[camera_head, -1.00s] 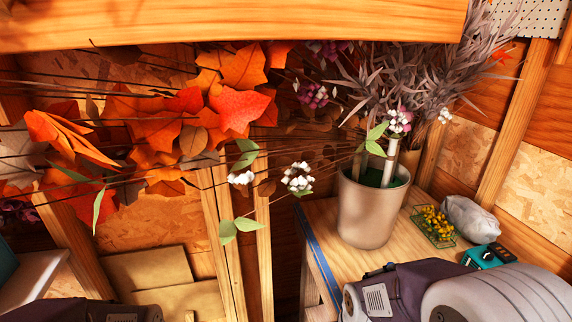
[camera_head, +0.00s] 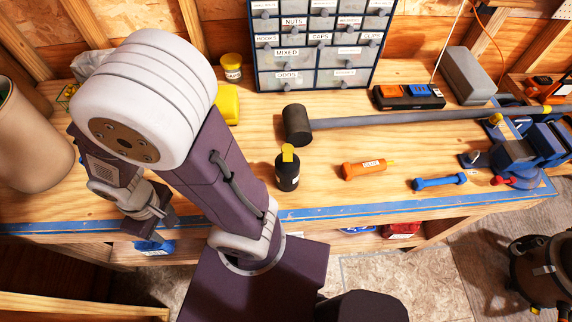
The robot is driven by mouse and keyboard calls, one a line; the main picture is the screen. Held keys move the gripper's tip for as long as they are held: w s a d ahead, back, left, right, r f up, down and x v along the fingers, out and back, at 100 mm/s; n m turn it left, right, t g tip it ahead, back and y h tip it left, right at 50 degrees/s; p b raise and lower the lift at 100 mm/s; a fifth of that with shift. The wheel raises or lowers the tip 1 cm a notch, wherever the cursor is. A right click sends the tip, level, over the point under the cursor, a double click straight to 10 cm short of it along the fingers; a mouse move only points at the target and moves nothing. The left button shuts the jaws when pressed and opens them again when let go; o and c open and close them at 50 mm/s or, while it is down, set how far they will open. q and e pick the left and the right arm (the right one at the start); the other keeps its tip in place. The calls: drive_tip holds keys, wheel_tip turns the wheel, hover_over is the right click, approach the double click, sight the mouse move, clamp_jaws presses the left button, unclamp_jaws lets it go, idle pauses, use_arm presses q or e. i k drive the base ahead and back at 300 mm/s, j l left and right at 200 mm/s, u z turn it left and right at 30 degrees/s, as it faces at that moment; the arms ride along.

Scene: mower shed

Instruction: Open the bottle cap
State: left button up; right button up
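A small black bottle (camera_head: 287,177) with a yellow cap (camera_head: 288,153) stands upright on the workbench, near its front edge and just left of the picture's middle. The cap is on the bottle. My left arm fills the left side of the view, with its elbow raised and its wrist folded down. My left gripper (camera_head: 152,214) is at the wrist's end, near the bench's front edge, well left of the bottle and apart from it. Its fingers are too unclear to tell open from shut. My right gripper is out of view.
A black-headed mallet (camera_head: 297,125) lies behind the bottle. An orange tool (camera_head: 363,169) and a blue dumbbell-shaped tool (camera_head: 440,182) lie to its right. A labelled drawer cabinet (camera_head: 318,45) stands behind. A blue vise (camera_head: 530,150) is at right, a pot (camera_head: 30,140) at far left.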

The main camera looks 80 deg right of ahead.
sight(287, 149)
drive_tip(key=z, duration=0.5)
drive_tip(key=k+l+z, duration=0.1)
drive_tip(key=z, duration=0.85)
drive_tip(key=l+z, duration=0.15)
drive_tip(key=z, duration=0.35)
drive_tip(key=l+z, duration=0.15)
drive_tip(key=z, duration=0.3)
drive_tip(key=k, duration=0.05)
